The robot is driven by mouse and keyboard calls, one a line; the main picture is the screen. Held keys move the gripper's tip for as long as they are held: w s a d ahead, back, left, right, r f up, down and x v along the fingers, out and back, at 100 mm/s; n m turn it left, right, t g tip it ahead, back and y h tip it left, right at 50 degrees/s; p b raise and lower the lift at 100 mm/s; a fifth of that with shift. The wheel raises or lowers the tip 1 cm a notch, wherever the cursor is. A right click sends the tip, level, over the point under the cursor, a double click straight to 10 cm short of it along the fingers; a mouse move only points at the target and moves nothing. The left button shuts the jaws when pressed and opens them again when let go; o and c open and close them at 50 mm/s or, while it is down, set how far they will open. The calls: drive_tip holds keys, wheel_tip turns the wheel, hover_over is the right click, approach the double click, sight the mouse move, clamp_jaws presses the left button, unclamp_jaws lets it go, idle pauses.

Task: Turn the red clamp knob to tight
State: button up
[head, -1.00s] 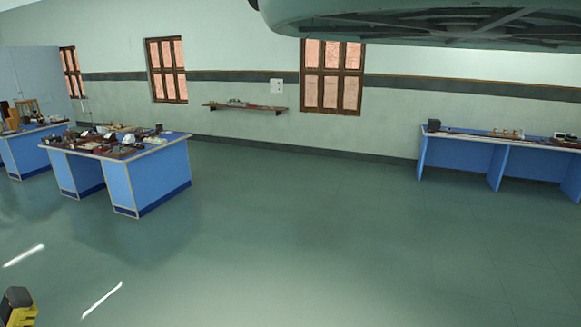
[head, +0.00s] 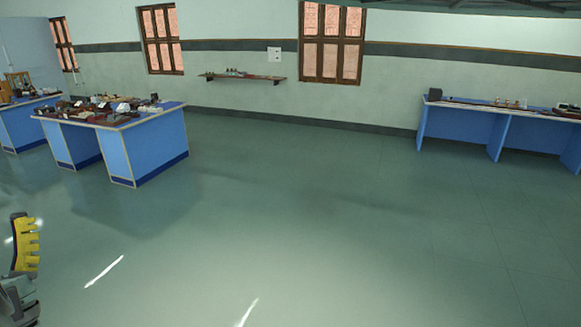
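I cannot make out the red clamp knob in the head view; the items on the benches are too small and far to tell apart. A yellow ridged, dark-backed finger of what looks like my gripper (head: 25,245) stands at the lower left edge of the head view. The rest of it is cut off by the frame, so its opening is hidden. It is near me, well apart from any bench.
A blue bench (head: 150,150) with many small items stands at left, with another blue bench (head: 22,127) behind it. A long blue bench (head: 463,132) stands along the right wall. A wall shelf (head: 243,78) hangs at the back. The middle floor (head: 300,220) is clear.

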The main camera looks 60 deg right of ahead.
drive_tip(key=w+a+f+n+g+y+b, duration=0.1)
drive_tip(key=w+a+f+n+y+b, duration=0.15)
drive_tip(key=w+f+y+b, duration=0.5)
drive_tip(key=w+a+f+n+g+y+b, duration=0.1)
drive_tip(key=w+a+f+n+y+b, duration=0.15)
drive_tip(key=f+b, duration=0.9)
drive_tip(key=w+a+f+n+g+y+b, duration=0.2)
drive_tip(key=w+a+f+y+b, duration=0.3)
drive_tip(key=f, duration=0.8)
drive_tip(key=s+a+f+n+g+y+b, duration=0.3)
drive_tip(key=a+f+n+g+y+b, duration=0.35)
drive_tip(key=a+f+y+b, duration=0.4)
drive_tip(key=s+a+f+n+g+y+b, duration=0.3)
drive_tip(key=a+f+n+g+y+b, duration=0.35)
drive_tip(key=b, duration=0.65)
drive_tip(key=s+a+f+n+g+b, duration=0.4)
drive_tip(key=s+f+n+g+b, duration=0.2)
drive_tip(key=s+f+g+b, duration=0.15)
drive_tip(key=s+a+f+n+g+b, duration=0.4)
drive_tip(key=s+f+n+g+b, duration=0.25)
drive_tip(key=s, duration=0.25)
drive_tip(key=x, duration=1.5)
drive_tip(key=shift+w+a+r, duration=0.1)
drive_tip(key=shift+w+a, duration=0.05)
drive_tip(key=shift+a, duration=0.15)
